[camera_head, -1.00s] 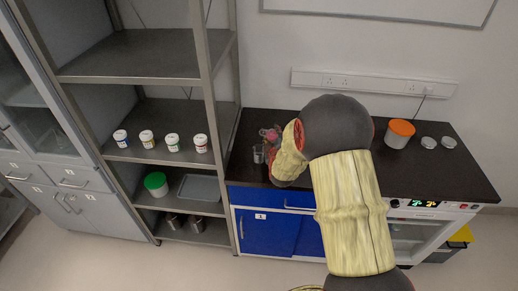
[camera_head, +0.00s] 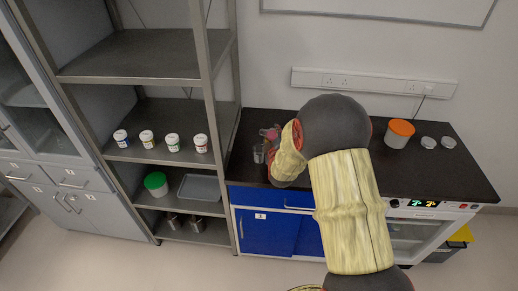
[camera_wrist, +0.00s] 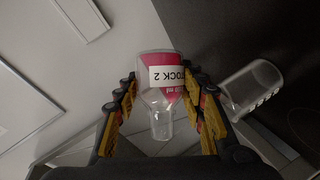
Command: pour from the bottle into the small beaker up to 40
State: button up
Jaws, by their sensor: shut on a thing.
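My gripper (camera_wrist: 160,88) is shut on a clear bottle (camera_wrist: 157,107) in the wrist view. The bottle holds pink liquid and has a white label reading "STOCK 2", upside down in this view. Its narrow neck points toward the bottom of the picture. A clear small beaker (camera_wrist: 252,88) is just right of the gripper, apart from the bottle; I see no coloured liquid in it. In the head view the beaker (camera_head: 258,154) is on the dark counter and the bottle (camera_head: 271,134) shows as a pink patch beside it. My arm hides most of the gripper there.
The dark counter (camera_head: 455,180) also holds an orange-lidded tub (camera_head: 399,133) and two small pale-lidded containers (camera_head: 428,142) at the right. A metal shelf rack (camera_head: 140,55) with several small jars stands close at the left. A wall socket strip (camera_head: 372,82) runs behind.

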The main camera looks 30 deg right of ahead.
jog(key=shift+r, duration=0.2)
dwell(0.6)
jog(key=shift+d+f+n+h, duration=0.15)
jog(key=shift+f+n+h, duration=0.15)
jog(key=shift+n+h, duration=0.4)
dwell(1.8)
jog(key=shift+r+n+t+b, duration=0.4)
jog(key=shift+r+n+b, duration=0.05)
jog(key=shift+n+b, duration=0.35)
dwell(1.7)
jog(key=shift+f+n+b, duration=0.25)
jog(key=shift+n+b, duration=0.35)
jog(key=shift+b, duration=0.3)
dwell(1.3)
